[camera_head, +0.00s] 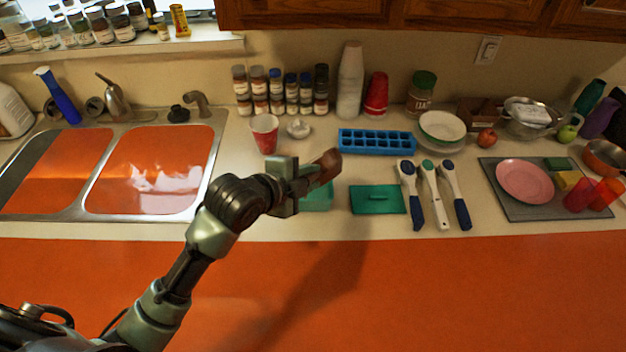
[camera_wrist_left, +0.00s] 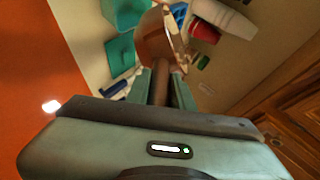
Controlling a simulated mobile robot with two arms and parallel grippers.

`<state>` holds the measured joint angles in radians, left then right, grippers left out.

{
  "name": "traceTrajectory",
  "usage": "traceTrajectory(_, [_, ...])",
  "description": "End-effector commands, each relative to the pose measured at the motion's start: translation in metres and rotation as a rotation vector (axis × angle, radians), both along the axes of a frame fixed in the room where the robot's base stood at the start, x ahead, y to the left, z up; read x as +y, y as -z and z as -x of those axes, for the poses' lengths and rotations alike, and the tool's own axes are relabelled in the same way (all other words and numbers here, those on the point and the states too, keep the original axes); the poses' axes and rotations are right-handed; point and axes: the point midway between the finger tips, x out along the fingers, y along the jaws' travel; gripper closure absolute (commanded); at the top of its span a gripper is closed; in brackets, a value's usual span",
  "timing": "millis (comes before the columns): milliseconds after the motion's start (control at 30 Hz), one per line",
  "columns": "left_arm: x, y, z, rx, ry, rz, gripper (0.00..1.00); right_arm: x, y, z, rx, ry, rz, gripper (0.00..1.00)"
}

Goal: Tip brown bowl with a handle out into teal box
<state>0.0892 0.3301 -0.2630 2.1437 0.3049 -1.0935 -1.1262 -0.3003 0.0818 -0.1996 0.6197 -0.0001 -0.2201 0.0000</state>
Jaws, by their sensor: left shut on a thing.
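My left gripper (camera_head: 303,174) is shut on the handle of the brown bowl (camera_head: 327,164) and holds it up above the counter. In the left wrist view the handle sits between the fingers (camera_wrist_left: 160,88), with the brown bowl (camera_wrist_left: 155,42) beyond them. The bowl looks tilted on its side; its contents cannot be made out. The teal box (camera_head: 318,197) stands on the counter just below and behind the gripper, partly hidden by it. It also appears at the top of the left wrist view (camera_wrist_left: 122,10). My right gripper is not in view.
A teal lid (camera_head: 377,199) lies right of the box, then several long-handled utensils (camera_head: 431,190). A blue ice tray (camera_head: 376,141) lies behind. The sink (camera_head: 218,150) is to the left.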

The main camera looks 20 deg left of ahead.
Motion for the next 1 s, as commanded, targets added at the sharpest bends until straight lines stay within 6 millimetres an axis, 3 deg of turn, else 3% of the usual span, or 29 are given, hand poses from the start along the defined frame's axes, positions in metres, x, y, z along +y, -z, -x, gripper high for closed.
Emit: traceTrajectory(1000, [0.040,-0.017,-0.025,0.210,-0.001,0.363,1.00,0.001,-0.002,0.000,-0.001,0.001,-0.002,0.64])
